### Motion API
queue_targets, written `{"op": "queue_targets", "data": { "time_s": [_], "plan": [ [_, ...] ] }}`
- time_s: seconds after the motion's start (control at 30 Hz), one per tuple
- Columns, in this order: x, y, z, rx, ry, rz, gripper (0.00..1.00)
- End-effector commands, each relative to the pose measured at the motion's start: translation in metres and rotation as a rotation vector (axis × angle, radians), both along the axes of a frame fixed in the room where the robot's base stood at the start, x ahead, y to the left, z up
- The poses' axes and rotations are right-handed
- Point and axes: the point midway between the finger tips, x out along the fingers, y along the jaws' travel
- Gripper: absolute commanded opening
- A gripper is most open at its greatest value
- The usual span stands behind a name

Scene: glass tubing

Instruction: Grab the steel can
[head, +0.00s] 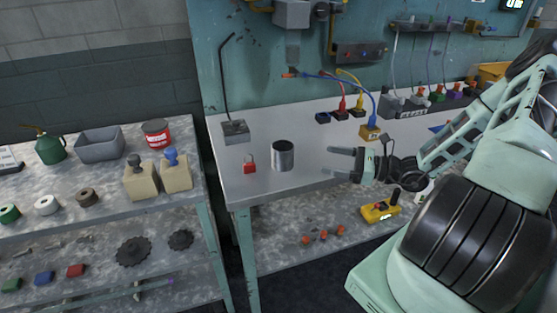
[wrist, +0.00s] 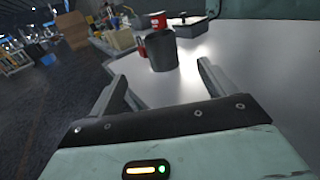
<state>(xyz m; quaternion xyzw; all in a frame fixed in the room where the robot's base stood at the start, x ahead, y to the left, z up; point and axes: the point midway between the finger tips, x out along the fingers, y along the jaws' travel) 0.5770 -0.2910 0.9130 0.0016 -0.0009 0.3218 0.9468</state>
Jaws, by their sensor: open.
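The steel can (head: 283,156) is a shiny grey cylinder standing upright near the front left of the workbench. It also shows in the wrist view (wrist: 162,52), standing beyond the fingertips. My gripper (head: 330,162) is just right of the can in the head view, at about bench-top height, with its fingers pointing left toward it. In the wrist view my gripper (wrist: 162,72) is open, with the can apart from the fingers and roughly in line with the gap between them. Nothing is between the fingers.
A red padlock (head: 249,165) lies left of the can, and a grey base with a bent rod (head: 235,130) stands behind it. A blue-cabled yellow block (head: 371,133) sits behind my gripper. A separate shelf bench (head: 100,185) holding several items is at the left.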

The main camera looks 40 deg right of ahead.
Motion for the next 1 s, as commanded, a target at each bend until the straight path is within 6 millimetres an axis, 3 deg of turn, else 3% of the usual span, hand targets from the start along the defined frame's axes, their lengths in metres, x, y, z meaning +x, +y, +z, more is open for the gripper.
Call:
{"op": "queue_targets", "data": {
  "time_s": [0.5,0.77,1.0],
  "plan": [
    [0.079,0.064,0.002,-0.001,0.0,0.009,0.83],
    [0.094,0.075,0.002,-0.002,0.0,0.009,0.83],
    [0.122,0.095,0.002,-0.004,0.0,0.009,0.83]
  ]
}}
